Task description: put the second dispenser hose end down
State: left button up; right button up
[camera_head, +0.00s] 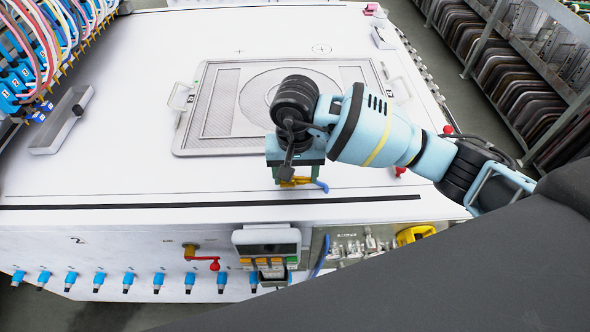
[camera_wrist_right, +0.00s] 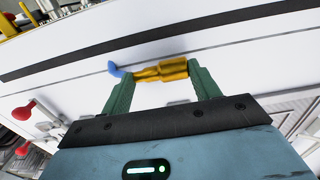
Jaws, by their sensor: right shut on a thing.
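My right gripper (camera_head: 290,182) comes in from the right and is over the front part of the white table top (camera_head: 100,170). Its green fingers (camera_wrist_right: 152,88) are shut on a brass hose end (camera_wrist_right: 165,71) in the right wrist view. A short piece of blue hose (camera_wrist_right: 115,70) leaves the thin end of the brass piece. In the head view the blue hose (camera_head: 321,186) sticks out to the right of the fingers. The hose end appears close to the black strip along the front edge; I cannot tell whether it touches the surface. My left gripper is not in view.
A framed plate (camera_head: 190,130) with handles lies behind the gripper. A grey tray (camera_head: 62,120) is at the left. Blue fittings (camera_head: 190,280), a red-handled valve (camera_head: 204,258) and a display box (camera_head: 266,240) are on the front face.

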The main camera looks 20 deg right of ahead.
aim_at(295, 178)
jog(key=shift+f, duration=0.2)
jog(key=o, duration=0.9)
jog(key=shift+r, duration=0.1)
jog(key=shift+r, duration=0.25)
notch_tip(295, 178, up, 13)
jog(key=shift+f, duration=0.2)
jog(key=shift+s+f, duration=0.1)
